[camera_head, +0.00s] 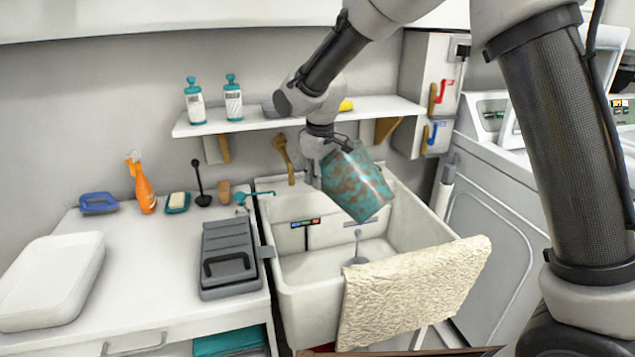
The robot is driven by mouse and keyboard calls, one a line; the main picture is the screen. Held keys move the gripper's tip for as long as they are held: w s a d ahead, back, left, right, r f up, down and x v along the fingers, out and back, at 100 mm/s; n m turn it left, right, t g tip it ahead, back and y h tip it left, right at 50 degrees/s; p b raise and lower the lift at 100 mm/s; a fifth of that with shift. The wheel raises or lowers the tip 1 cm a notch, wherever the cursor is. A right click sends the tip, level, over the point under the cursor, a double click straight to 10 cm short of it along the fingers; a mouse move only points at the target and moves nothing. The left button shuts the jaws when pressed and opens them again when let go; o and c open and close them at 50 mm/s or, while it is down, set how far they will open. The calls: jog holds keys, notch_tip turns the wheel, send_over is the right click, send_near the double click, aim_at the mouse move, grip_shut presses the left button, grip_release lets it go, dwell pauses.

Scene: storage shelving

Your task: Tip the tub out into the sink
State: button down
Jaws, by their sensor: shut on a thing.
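The tub (357,184) is a teal container with brownish patches. It is tilted over the white sink (320,312), with its lower end toward the lower right, above the basin. My gripper (325,165) is shut on the tub at its upper left side. The gripper's fingers are partly hidden by the tub. I cannot see into the tub. The sink's basin floor shows below the tub, and nothing is seen falling into it.
A beige towel (415,290) hangs over the sink's front right rim. A shelf (290,119) with two bottles (233,97) is behind my arm. A grey caddy (229,258), orange spray bottle (145,190) and white basin (50,280) stand on the left counter. Washing machines are at right.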

jog(key=r+t+y, duration=0.4)
jog(key=r, duration=0.1)
jog(key=r+t+y, duration=0.2)
jog(key=r, duration=0.1)
jog(key=shift+w+a+r+m, duration=0.15)
jog(key=shift+w+a+m, duration=0.1)
jog(key=shift+a+m, duration=0.1)
jog(key=shift+w+a+r+t+y, duration=0.1)
jog(key=shift+w+r+t+y, duration=0.05)
jog(key=shift+r+t+y, duration=1.05)
jog(key=shift+r, duration=0.2)
